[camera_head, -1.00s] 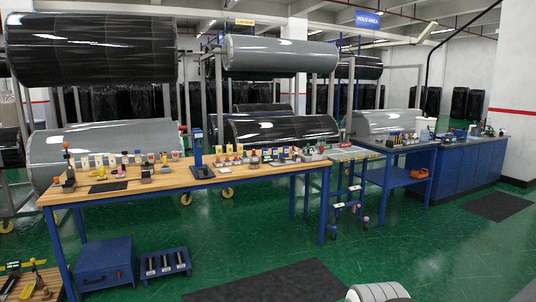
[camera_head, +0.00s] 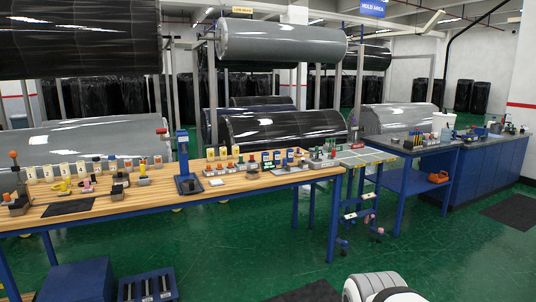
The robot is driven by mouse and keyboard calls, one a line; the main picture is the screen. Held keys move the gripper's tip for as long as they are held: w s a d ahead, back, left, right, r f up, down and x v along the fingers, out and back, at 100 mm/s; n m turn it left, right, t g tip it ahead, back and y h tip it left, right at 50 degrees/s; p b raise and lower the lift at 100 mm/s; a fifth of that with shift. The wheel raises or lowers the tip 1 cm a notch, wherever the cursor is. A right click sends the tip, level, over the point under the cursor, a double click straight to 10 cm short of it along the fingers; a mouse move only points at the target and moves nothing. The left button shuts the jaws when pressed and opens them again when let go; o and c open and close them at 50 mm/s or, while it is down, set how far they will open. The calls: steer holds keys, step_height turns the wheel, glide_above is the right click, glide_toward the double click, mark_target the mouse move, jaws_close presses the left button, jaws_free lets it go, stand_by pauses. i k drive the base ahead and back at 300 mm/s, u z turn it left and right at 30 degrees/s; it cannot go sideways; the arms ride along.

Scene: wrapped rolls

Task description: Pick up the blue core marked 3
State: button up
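A wooden-topped workbench (camera_head: 135,198) with blue legs holds rows of small coloured pieces. A few small blue pieces (camera_head: 277,156) stand toward its right end, near orange and yellow ones. They are too small for me to read any mark, so I cannot tell which is the blue core marked 3. My gripper is not in view. A white rounded part of my own body shows at the bottom edge, right of centre.
A blue stand (camera_head: 183,162) rises from the bench. A blue side table (camera_head: 410,151) and a blue cabinet (camera_head: 490,160) stand at the right. A dark blue box (camera_head: 76,281) sits on the floor at lower left. Green floor (camera_head: 405,250) is open in front. Large wrapped rolls (camera_head: 280,40) hang behind.

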mark_target(276, 154)
steer(key=i, duration=1.1)
steer(key=z, duration=1.6)
steer(key=i, duration=2.2)
steer(key=u, duration=2.3)
